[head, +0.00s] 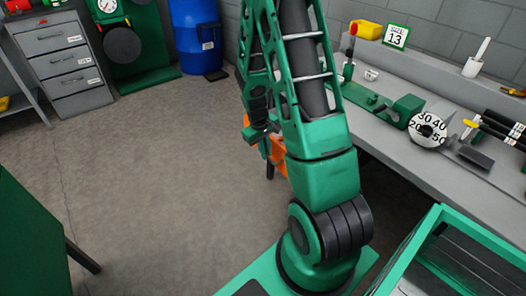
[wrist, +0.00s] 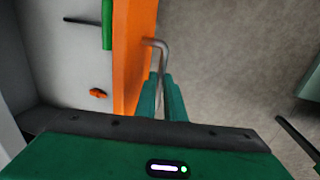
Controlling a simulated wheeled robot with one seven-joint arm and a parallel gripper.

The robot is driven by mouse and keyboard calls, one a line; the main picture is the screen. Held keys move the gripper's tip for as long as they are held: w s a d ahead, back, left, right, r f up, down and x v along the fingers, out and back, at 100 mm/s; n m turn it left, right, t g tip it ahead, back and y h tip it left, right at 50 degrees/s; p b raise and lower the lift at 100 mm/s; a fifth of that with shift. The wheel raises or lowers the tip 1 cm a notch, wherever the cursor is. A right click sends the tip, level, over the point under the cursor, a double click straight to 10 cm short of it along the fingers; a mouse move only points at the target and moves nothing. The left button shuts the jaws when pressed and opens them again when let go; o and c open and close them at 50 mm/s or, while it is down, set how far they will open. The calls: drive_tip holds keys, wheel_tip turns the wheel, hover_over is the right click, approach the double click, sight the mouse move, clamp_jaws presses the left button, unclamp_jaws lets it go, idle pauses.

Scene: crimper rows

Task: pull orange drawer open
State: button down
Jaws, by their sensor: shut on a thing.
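The orange drawer (wrist: 133,60) shows in the wrist view as a tall orange front panel. A bent metal bar handle (wrist: 156,43) stands out from its right face. My gripper (wrist: 163,82) is shut on this handle, with one green finger on each side of it. In the head view, orange parts of the drawer (head: 277,157) show beside my arm, below the level of the bench top. My gripper (head: 264,143) is beside them there, partly hidden by my arm, which also covers much of the drawer.
Left of the orange panel in the wrist view, a pale surface bears a green-and-dark item (wrist: 106,25) and a small orange piece (wrist: 98,93); I cannot tell whether it is drawer interior. The grey bench (head: 410,165) runs along the right. Floor (head: 150,170) left of my arm is clear.

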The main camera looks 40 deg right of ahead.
drive_tip(key=shift+w, duration=0.1)
drive_tip(key=c, duration=1.8)
unclamp_jaws()
drive_tip(key=shift+c, duration=0.2)
wheel_tip(320, 180, up, 11)
drive_tip(key=a, duration=0.2)
drive_tip(key=shift+f, duration=0.2)
drive_tip(key=shift+w, duration=0.1)
